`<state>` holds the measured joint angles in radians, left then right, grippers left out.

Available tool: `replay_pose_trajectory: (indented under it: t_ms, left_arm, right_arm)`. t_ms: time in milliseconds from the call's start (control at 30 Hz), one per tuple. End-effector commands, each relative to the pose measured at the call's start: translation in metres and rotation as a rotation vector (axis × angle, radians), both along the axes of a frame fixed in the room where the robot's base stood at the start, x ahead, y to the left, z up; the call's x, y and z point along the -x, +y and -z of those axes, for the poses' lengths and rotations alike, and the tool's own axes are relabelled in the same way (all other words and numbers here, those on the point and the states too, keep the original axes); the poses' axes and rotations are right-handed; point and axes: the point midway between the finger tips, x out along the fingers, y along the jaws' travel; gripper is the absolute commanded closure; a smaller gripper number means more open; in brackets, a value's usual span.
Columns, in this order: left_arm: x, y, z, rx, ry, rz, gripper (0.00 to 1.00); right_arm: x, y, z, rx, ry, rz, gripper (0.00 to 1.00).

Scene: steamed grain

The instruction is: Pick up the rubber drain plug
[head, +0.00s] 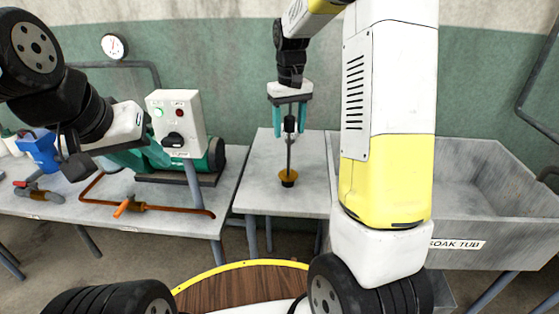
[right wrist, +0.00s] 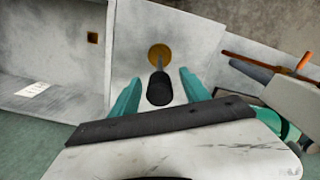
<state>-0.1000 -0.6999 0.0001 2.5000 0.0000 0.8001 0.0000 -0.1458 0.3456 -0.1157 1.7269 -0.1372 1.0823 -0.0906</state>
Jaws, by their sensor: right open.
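The drain plug (head: 288,181) has a brown-orange base, a thin upright rod and a black grip at the top. It stands upright on the grey table (head: 260,195). In the right wrist view its base (right wrist: 159,54) lies beyond the black grip (right wrist: 160,90). My right gripper (head: 289,128) points down over the plug, open, with its teal fingers on either side of the grip; the fingers look apart from it in the right wrist view (right wrist: 160,85). My left gripper (head: 128,158) is at the left, in front of the green motor; its opening is unclear.
The soak tub (head: 500,255) stands right of the plug's table, partly behind my arm. On the left bench are a control box (head: 177,122), a green motor (head: 215,160) and a copper pipe with an orange valve (head: 165,210).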

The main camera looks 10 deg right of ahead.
Motion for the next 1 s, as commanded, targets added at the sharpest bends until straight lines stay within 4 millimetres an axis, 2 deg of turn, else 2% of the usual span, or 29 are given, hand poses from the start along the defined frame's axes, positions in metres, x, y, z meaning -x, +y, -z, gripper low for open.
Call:
replay_pose_trajectory:
  t_ms: [100,300,500,600,1000]
  left_arm:
    - [0.0,0.0,0.0,0.0,0.0,0.0,0.64]
    - [0.0,0.0,0.0,0.0,0.0,0.0,0.64]
    - [0.0001,0.0,-0.0001,0.0,0.0,0.0,0.64]
    - [0.0001,0.0,-0.0001,0.0,0.0,0.0,0.64]
    - [0.0,0.0,0.0,0.0,0.0,0.0,0.64]
  right_arm:
    - [0.0,-0.0001,0.0068,0.0,-0.001,0.0,0.46]
    - [-0.0001,0.0,0.007,0.0,-0.002,0.0,0.46]
    - [-0.0001,0.0,0.0068,0.0,-0.002,0.0,0.85]
    - [-0.0001,0.0001,0.0067,0.0,-0.002,0.0,1.0]
    - [-0.0001,0.0002,0.0065,0.0,-0.002,0.0,1.0]
